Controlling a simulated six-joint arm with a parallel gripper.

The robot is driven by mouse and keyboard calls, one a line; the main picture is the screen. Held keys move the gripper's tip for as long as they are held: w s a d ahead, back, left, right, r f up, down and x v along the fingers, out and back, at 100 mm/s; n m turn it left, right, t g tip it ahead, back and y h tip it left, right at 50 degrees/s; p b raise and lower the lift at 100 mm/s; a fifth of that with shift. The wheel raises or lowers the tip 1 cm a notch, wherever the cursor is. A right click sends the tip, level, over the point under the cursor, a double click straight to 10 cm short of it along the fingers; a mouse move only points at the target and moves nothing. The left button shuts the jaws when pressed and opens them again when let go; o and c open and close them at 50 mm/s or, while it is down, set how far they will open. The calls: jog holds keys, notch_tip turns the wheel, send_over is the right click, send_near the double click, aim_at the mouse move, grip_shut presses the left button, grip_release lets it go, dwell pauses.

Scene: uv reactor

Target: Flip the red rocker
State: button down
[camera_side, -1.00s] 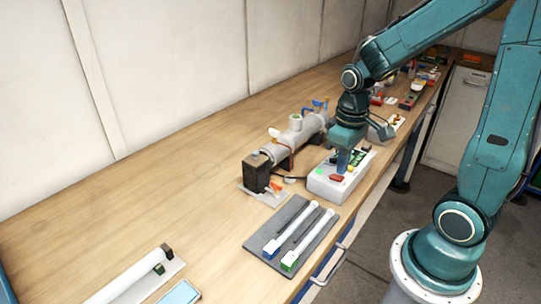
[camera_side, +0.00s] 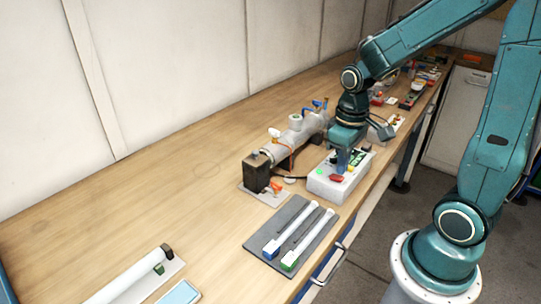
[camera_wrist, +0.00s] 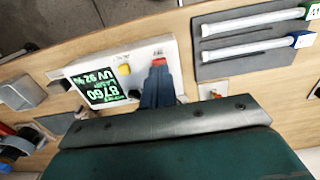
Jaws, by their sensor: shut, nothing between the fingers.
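The red rocker (camera_side: 336,178) sits on top of a white control box (camera_side: 327,190) near the front edge of the bench. In the wrist view the rocker (camera_wrist: 159,61) shows just beyond my fingertips, at one end of the box (camera_wrist: 171,50). My gripper (camera_side: 342,171) points down over the box with its blue fingers together and empty. In the wrist view the fingertips (camera_wrist: 158,78) are right beside the rocker and partly overlap it. I cannot tell whether they touch it. Which way the rocker is tipped is not clear.
The box also carries a lit display (camera_wrist: 107,88), a yellow button (camera_wrist: 125,70) and a green button (camera_side: 320,171). A grey reactor tube (camera_side: 285,146) stands behind it. A dark mat (camera_side: 266,240) with two white lamps lies beside it. The bench at the left is mostly clear.

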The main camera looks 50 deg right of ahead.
aim_at(341, 179)
jog(key=shift+f, duration=0.95)
dwell(0.9)
jog(key=shift+r, duration=3.55)
jog(key=s+a+r+t, duration=0.5)
jog(key=s+a+r, duration=0.1)
jog(key=s+r, duration=0.1)
jog(key=shift+s+a+r+t, duration=0.3)
jog(key=shift+a+r, duration=0.1)
jog(key=shift+r, duration=0.25)
jog(key=shift+w, duration=0.15)
